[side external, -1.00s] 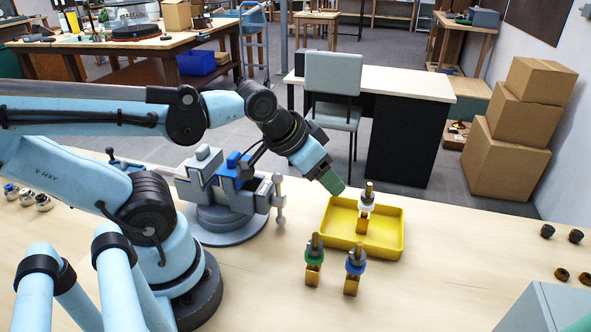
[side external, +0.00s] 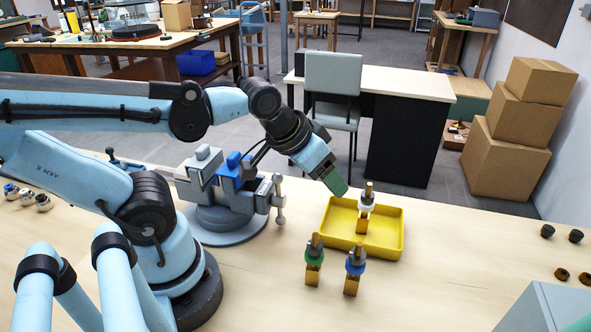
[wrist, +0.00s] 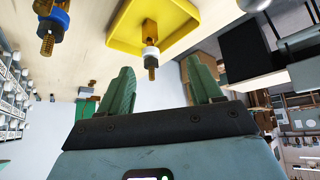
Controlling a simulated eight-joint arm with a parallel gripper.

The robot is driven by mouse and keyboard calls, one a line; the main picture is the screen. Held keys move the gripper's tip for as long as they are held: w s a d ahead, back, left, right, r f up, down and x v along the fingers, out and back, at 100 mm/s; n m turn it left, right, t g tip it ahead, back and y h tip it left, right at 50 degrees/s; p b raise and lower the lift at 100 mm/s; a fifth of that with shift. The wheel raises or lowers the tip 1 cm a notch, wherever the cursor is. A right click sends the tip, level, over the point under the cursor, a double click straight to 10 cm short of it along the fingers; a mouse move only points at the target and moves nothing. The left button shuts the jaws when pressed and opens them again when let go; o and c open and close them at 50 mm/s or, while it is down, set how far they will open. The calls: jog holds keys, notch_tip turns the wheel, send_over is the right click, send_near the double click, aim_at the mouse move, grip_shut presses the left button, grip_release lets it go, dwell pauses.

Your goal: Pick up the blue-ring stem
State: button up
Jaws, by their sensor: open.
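The blue-ring stem (side external: 355,263) stands upright on the table in front of the yellow tray; it also shows at the upper left of the wrist view (wrist: 52,24). A green-ring stem (side external: 314,251) stands just left of it. A white-ring stem (side external: 365,207) stands in the yellow tray (side external: 391,249) and shows in the wrist view (wrist: 150,50) beyond the gap between my fingers. My gripper (side external: 338,188) is open, with green fingers, above the tray's back left side. In the wrist view my gripper (wrist: 163,90) has its fingers apart and nothing between them.
A grey and blue vise (side external: 222,195) stands left of the tray. Several small dark parts (side external: 562,274) lie at the table's right, near a grey box (side external: 540,310). The table between the tray and these parts is clear.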

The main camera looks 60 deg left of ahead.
jog(key=d+r+n+g, duration=0.2)
jog(key=d+n+g, duration=0.1)
jog(key=d+n, duration=0.3)
jog(key=n+g, duration=0.4)
jog(key=n, duration=0.3)
send_near(358, 254)
jog(key=shift+w+a+f, duration=0.15)
jog(key=shift+a+f, duration=0.2)
jog(key=shift+a, duration=0.05)
jog(key=shift+d+f, duration=0.1)
jog(key=shift+f, duration=2.9)
jog(key=shift+d+f, duration=0.15)
jog(key=shift+f, duration=2.9)
grip_shut()
